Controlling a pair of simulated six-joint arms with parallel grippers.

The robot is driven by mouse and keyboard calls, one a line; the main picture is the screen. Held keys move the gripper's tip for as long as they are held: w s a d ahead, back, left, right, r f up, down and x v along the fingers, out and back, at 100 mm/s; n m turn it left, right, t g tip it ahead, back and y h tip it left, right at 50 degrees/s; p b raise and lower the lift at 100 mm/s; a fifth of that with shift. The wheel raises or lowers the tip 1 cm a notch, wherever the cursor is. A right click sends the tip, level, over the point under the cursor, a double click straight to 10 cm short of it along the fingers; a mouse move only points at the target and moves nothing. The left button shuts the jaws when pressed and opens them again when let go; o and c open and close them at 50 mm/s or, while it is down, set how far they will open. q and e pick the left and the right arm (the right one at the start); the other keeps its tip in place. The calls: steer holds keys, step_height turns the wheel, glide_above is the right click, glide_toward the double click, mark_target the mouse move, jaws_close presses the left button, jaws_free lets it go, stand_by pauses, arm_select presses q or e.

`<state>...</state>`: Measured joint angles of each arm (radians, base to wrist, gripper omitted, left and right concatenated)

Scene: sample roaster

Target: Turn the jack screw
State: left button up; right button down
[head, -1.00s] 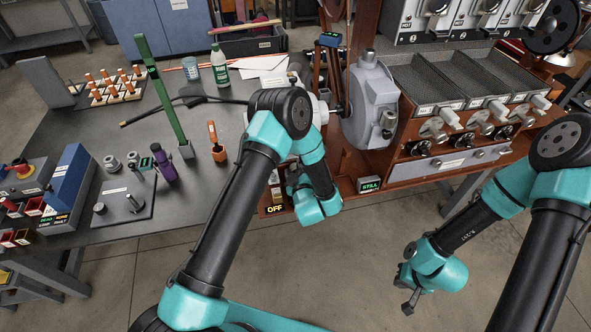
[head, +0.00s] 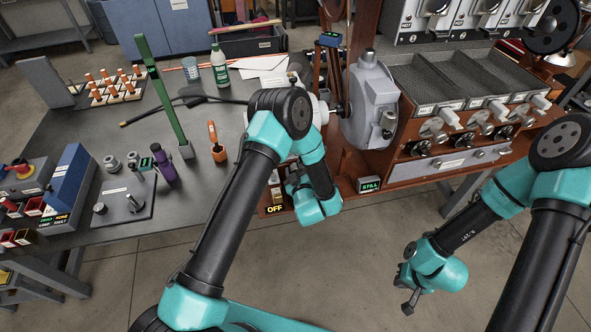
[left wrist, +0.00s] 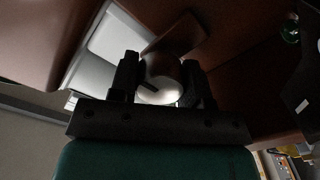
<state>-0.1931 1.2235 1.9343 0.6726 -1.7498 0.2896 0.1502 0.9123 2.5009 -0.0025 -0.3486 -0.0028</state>
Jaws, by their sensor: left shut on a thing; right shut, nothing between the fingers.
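In the left wrist view, my left gripper (left wrist: 160,78) is shut on a round pale knob (left wrist: 158,92), with one dark finger on each side of it. The knob appears to be the head of the jack screw; its shaft is hidden. In the head view my left wrist is low at the front of the reddish-brown roaster stand, beside the OFF sign, and its fingers and the knob are hidden behind my arm. My right gripper (head: 410,303) is shut and empty, over the floor in front of the roaster, apart from everything.
The grey roaster housing (head: 370,105) and a STILL sign (head: 369,184) are right of my left wrist. The dark bench (head: 120,225) on the left holds an orange-handled tool (head: 217,143), a green upright bar (head: 165,95) and a purple bottle (head: 162,165). Open floor lies in front.

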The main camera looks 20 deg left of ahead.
arm_select(q)
steer(key=o, duration=0.9)
steer(key=v, duration=1.7)
steer(key=shift+s, duration=0.2)
